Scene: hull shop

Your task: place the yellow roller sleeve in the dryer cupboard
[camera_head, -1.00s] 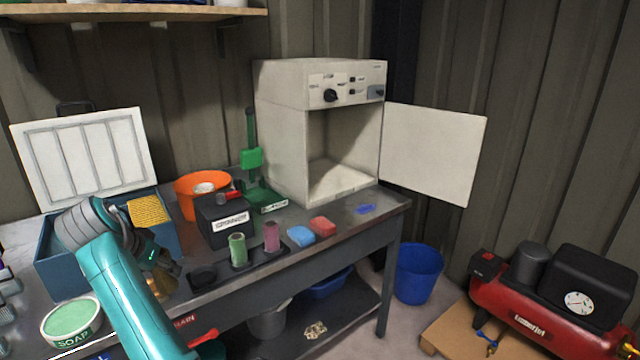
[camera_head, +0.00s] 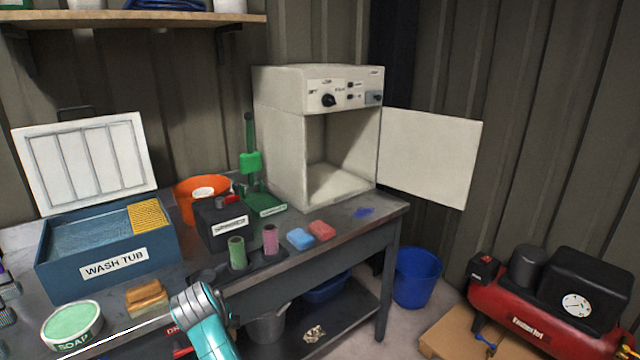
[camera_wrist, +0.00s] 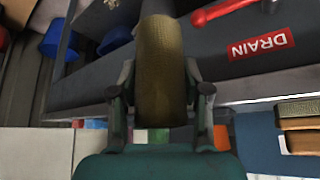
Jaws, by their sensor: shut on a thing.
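The yellow roller sleeve (camera_wrist: 161,52) looks dull olive-yellow in the wrist view. My gripper (camera_wrist: 160,82) is shut on it, with one finger on each side. In the head view my arm's teal and grey wrist part is at the bottom middle; the fingers and the sleeve cannot be made out there. The dryer cupboard (camera_head: 279,160) is a white box with a knob panel, standing at the far right end of the bench. Its door (camera_head: 430,155) is swung open to the right, and the visible interior is empty. My gripper is well in front and left of it.
On the bench (camera_head: 375,222) stand a green sleeve (camera_head: 237,253) and a pink sleeve (camera_head: 270,240) on a dark rack, blue and red sponges (camera_head: 321,230), a black box (camera_head: 222,226), an orange bucket (camera_head: 187,207) and a wash tub (camera_head: 60,278).

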